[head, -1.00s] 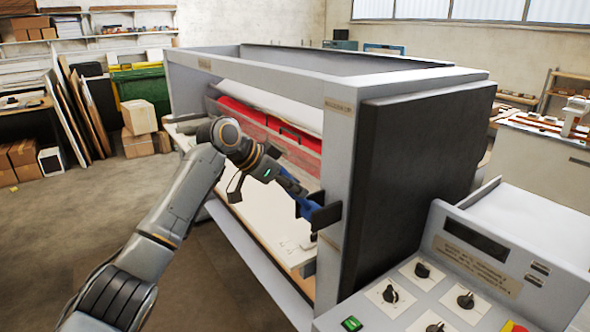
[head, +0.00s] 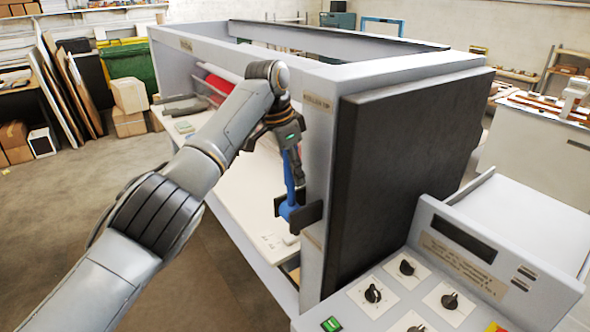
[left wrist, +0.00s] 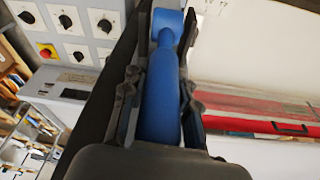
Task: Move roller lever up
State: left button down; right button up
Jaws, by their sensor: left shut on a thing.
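The blue roller lever (head: 289,208) sits at a dark bracket on the front edge of the laminator's grey end post. It stands nearly upright from its lower end, with its upper part partly hidden by my gripper. My left gripper (head: 294,168) is shut on the lever from above. In the left wrist view, the lever (left wrist: 160,100) runs lengthwise between the two dark fingers of my left gripper (left wrist: 166,55), its round blue end just past the fingertips. My right gripper is not in view.
The laminator's grey frame (head: 300,70) and black side panel (head: 400,170) stand right of my arm. A control panel (head: 425,295) with several knobs is at the lower right. A pale feed table (head: 235,190) lies behind my arm.

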pick_arm(q)
jog(key=shift+d, duration=0.1)
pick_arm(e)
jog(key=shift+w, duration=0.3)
pick_arm(q)
jog(key=c, duration=1.1)
grip_release()
jog(key=shift+o, duration=0.5)
jog(key=shift+w+d+f, duration=0.1)
jog(key=shift+r, duration=0.35)
jog(key=v, duration=0.6)
jog(key=shift+r, duration=0.4)
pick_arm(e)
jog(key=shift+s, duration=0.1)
